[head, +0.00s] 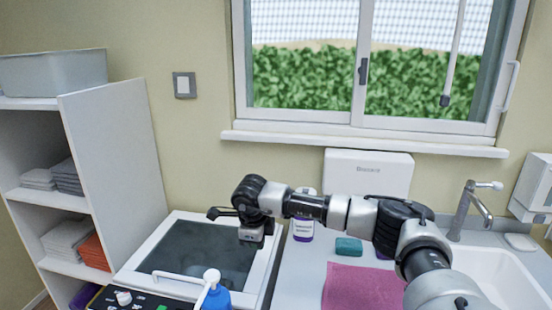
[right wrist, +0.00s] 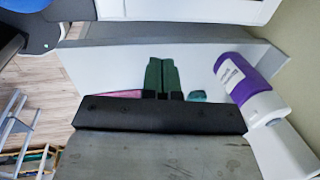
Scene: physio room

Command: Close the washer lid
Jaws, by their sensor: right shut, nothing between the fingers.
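The washer lid (head: 262,276) is a white frame around a dark pane, in the lower left-centre of the head view. It lies flat or nearly flat; I cannot tell whether a gap remains under its front edge. A white bar-like handle (head: 178,279) shows near its front. My left gripper is out of view.
A blue bottle with a white pump (head: 216,298) stands by the dark control panel (head: 130,299). A purple-and-white bottle (head: 303,230), teal soap (head: 348,246) and pink towel (head: 362,288) are on the counter to the right. Shelves (head: 115,150) stand left; the sink (head: 505,275) is far right.

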